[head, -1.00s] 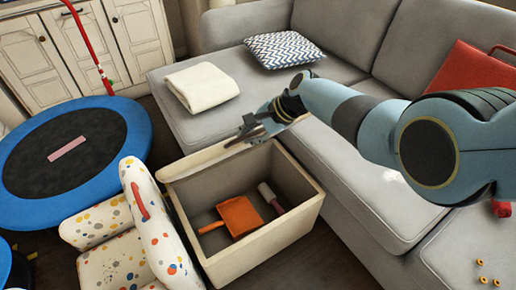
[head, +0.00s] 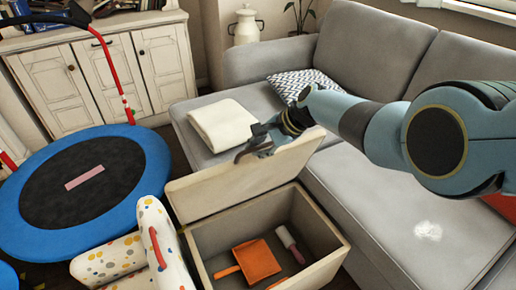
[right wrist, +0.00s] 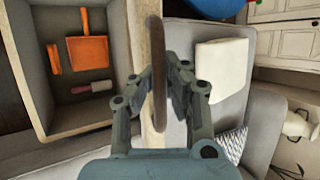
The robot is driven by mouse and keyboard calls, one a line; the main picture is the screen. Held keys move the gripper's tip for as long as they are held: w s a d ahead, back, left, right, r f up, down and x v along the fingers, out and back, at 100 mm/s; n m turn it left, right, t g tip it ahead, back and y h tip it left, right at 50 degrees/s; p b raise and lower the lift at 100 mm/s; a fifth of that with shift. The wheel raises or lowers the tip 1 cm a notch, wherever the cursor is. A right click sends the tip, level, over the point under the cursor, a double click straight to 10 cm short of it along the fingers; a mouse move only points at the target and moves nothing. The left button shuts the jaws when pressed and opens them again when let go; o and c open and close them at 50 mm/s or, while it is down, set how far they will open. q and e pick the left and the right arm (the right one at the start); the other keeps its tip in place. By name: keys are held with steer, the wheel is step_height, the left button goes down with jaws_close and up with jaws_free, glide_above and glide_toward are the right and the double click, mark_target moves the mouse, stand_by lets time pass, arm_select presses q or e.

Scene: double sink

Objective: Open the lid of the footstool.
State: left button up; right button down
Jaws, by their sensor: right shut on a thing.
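The footstool (head: 330,250) is an open cream box at the lower middle of the head view. Its lid (head: 215,188) stands raised along the box's far side, its broad inner face showing. My right gripper (head: 262,143) is shut on the lid at its upper edge. In the right wrist view, the lid (right wrist: 151,140) shows edge-on as a pale strip, with a thin brown piece (right wrist: 158,75) between the fingers. My left gripper is out of view.
A grey sofa (head: 370,205) stands behind and right of the footstool, with a folded cream blanket (head: 222,124) and a zigzag cushion (head: 290,84). A spotted child's chair (head: 152,235) stands close at left. A blue trampoline (head: 150,165) and white cabinet (head: 110,75) lie beyond.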

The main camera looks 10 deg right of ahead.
steer(key=shift+w+r, duration=0.15)
steer(key=shift+r, duration=0.05)
steer(key=c, duration=1.3)
jaws_free()
steer(key=shift+s+f, duration=0.1)
steer(key=shift+s, duration=0.1)
steer(key=shift+c, duration=0.2)
steer(key=v, duration=1.2)
steer(key=shift+d+f, duration=0.1)
steer(key=shift+d, duration=0.05)
steer(key=s+d+f+g+h, duration=0.2)
steer(key=s+d+f, duration=0.1)
steer(key=s+f, duration=1.25)
steer(key=s+d+f+g+h, duration=0.1)
steer(key=s+d+f+g, duration=0.25)
steer(key=s+f, duration=1.25)
steer(key=s+d+f+n+h, duration=0.1)
steer(key=s+d+f+n, duration=0.2)
steer(key=s, duration=0.5)
steer(key=s+d+f+n+t+h, duration=0.1)
steer(key=s+d+f+n, duration=0.2)
steer(key=s, duration=0.6)
steer(key=s+d+f+n+t+h, duration=0.1)
steer(key=s+d+f+n+h, duration=0.1)
steer(key=s+n, duration=0.5)
steer(key=shift+s+d+f, duration=0.75)
steer(key=shift+s+d, duration=0.1)
steer(key=shift+s, duration=0.2)
